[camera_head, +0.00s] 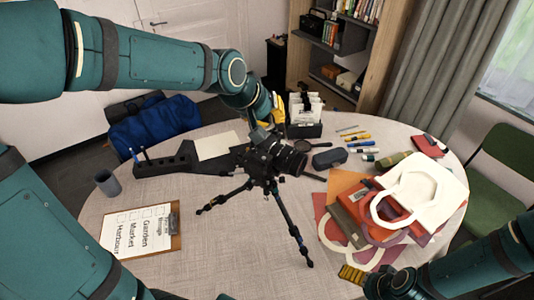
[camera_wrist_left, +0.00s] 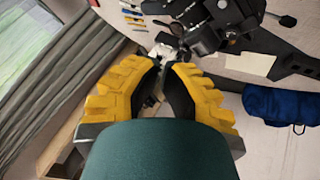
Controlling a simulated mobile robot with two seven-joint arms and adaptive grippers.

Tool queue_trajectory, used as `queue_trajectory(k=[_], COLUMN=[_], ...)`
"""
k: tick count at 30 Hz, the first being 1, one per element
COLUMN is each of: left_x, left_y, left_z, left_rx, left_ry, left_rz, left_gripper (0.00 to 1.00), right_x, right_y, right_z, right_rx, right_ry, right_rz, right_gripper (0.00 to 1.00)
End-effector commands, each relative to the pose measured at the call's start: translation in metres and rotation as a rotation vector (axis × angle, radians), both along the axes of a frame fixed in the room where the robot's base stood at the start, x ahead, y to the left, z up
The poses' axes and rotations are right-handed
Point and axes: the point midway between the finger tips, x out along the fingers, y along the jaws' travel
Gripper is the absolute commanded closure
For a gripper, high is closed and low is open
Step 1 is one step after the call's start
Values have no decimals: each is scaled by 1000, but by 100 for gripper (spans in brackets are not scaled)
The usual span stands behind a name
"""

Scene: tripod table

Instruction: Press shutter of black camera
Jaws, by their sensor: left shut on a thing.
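The black camera (camera_head: 262,154) sits on a black tripod (camera_head: 289,222) in the middle of the round table. Its lens points to the right in the head view. My left gripper (camera_head: 275,120) has yellow fingers and is at the far upper side of the camera, partly hidden behind it. In the left wrist view the camera (camera_wrist_left: 222,20) is just beyond the fingertips of this gripper (camera_wrist_left: 167,55). The fingers are drawn together at the camera's edge; the exact contact and the shutter button are not clear. My right gripper (camera_head: 353,275) is low at the table's front right, away from the camera.
The round table (camera_head: 165,220) also bears a clipboard (camera_head: 142,231), a grey cup (camera_head: 107,183), a black organizer (camera_head: 163,162), pens, a dark case (camera_head: 329,158) and bags (camera_head: 425,185) at the right. A card holder (camera_head: 304,129) stands behind the camera. The table's front middle is clear.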

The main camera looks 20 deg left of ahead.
Motion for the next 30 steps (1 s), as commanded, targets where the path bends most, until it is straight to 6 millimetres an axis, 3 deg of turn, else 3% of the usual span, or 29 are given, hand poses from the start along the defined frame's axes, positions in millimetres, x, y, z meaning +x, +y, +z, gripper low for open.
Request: queue_trajectory(k=[13, 30], left_x=[0, 0], left_y=[0, 0], left_z=[-14, -84], left_rx=[0, 0], left_ry=[0, 1], left_rz=[0, 0], left_gripper=[100, 100], right_x=[0, -3], right_y=[0, 3], right_z=[-11, -70], right_rx=[-2, -9], right_ry=[0, 11], right_rz=[0, 4], right_gripper=[0, 0])
